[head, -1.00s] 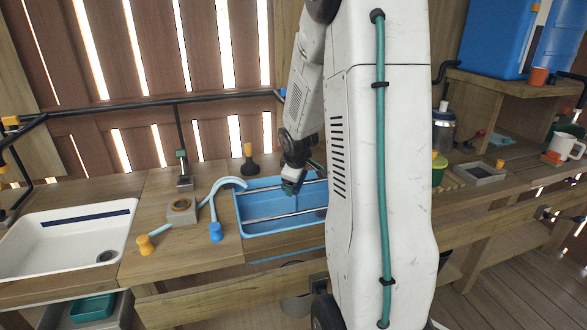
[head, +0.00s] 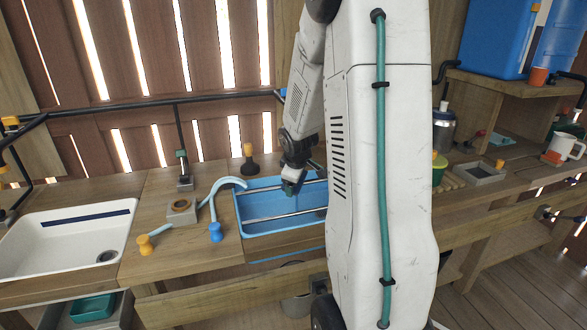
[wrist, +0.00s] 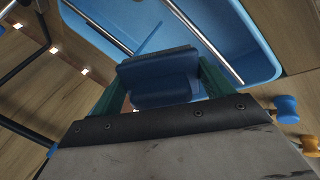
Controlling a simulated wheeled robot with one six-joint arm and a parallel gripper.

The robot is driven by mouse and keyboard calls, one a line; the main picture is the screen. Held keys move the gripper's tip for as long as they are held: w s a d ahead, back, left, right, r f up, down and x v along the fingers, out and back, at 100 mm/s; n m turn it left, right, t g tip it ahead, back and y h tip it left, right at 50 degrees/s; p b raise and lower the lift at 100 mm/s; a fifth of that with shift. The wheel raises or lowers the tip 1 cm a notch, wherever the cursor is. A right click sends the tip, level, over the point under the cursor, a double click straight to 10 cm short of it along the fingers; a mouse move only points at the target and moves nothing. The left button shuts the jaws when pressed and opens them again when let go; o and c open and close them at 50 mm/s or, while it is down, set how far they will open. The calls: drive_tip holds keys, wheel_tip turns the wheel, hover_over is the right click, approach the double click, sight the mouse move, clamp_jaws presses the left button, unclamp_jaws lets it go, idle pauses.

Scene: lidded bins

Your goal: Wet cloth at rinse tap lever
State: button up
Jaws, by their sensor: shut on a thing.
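My gripper (head: 291,187) hangs low over the light blue basin (head: 243,222) in the head view. In the wrist view my gripper (wrist: 163,85) has green fingers on both sides of a dark blue folded piece (wrist: 158,63), which looks like the cloth. It is shut on this piece. In the head view the tap stands left of the basin, with a curved pale blue spout (head: 226,183), a blue-ended lever (head: 215,232) and an orange-ended lever (head: 145,245). My gripper is apart from both levers. I cannot tell whether the cloth is wet.
Metal bars (head: 272,214) cross the basin. A white sink (head: 68,235) is at the left. A dark stopper with an orange top (head: 249,160) stands behind the basin. A jar (head: 443,128), a grey tray (head: 480,172) and a white mug (head: 566,147) are at the right.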

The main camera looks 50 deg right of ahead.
drive_tip(key=shift+r, duration=0.1)
drive_tip(key=s+a+r, duration=0.3)
drive_tip(key=shift+s+a+r, duration=0.25)
drive_tip(key=shift+a+r, duration=0.05)
drive_tip(key=shift+r, duration=0.1)
idle(0.4)
idle(0.6)
